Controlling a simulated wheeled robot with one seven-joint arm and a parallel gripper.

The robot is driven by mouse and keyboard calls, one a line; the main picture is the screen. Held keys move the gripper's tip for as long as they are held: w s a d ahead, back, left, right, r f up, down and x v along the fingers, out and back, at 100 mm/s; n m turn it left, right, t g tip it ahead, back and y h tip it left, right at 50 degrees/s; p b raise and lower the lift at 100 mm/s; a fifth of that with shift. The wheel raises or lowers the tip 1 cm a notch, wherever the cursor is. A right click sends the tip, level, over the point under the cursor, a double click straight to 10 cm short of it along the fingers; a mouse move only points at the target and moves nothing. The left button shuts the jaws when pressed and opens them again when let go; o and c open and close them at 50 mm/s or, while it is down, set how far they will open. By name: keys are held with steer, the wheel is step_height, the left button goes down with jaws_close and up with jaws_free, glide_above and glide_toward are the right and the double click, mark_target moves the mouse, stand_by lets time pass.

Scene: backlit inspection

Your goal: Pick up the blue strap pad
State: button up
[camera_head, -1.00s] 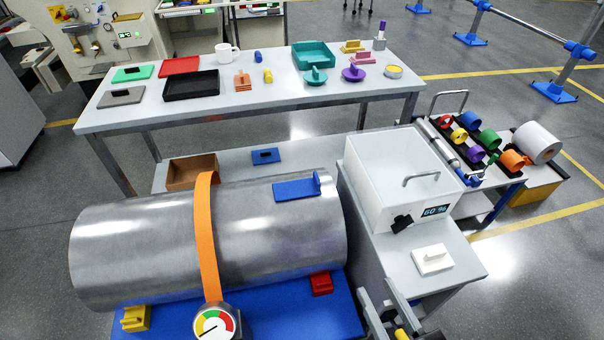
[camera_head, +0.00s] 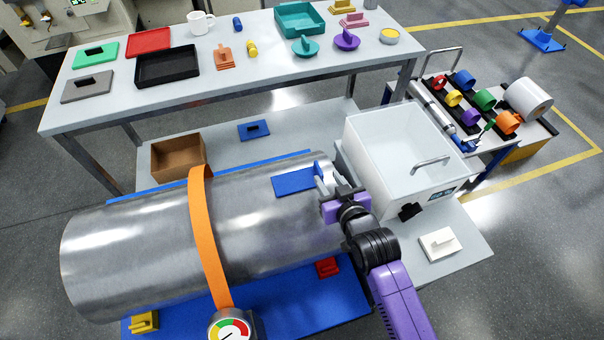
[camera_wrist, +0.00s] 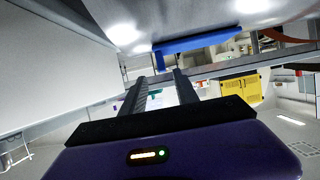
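A blue strap pad (camera_head: 292,182) lies on top of the shiny metal cylinder (camera_head: 110,245), right of the orange strap (camera_head: 207,240), with its upright tab at the right end. My gripper (camera_head: 324,181) is at that tab end in the head view and partly hides it. In the wrist view my gripper's fingers (camera_wrist: 160,86) stand apart with no blue visible between them. A blue piece (camera_wrist: 200,40), seemingly the pad, shows just above the fingertips. Whether the fingers touch the tab cannot be told.
A white open bin (camera_head: 385,150) with a handle stands close right of my gripper. A second blue pad (camera_head: 254,129) and a brown box (camera_head: 178,158) sit behind the cylinder. A red clamp (camera_head: 327,267) and white pad (camera_head: 438,243) are nearby.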

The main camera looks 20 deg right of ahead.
mark_target(319, 169)
steer(key=shift+a+p+x, duration=0.15)
steer(key=shift+p+x, duration=0.05)
steer(key=shift+x, duration=1.5)
steer(key=shift+a+p+x, duration=0.1)
steer(key=shift+p+x, duration=0.05)
steer(key=shift+x, duration=1.5)
steer(key=shift+r, duration=0.15)
jaws_close()
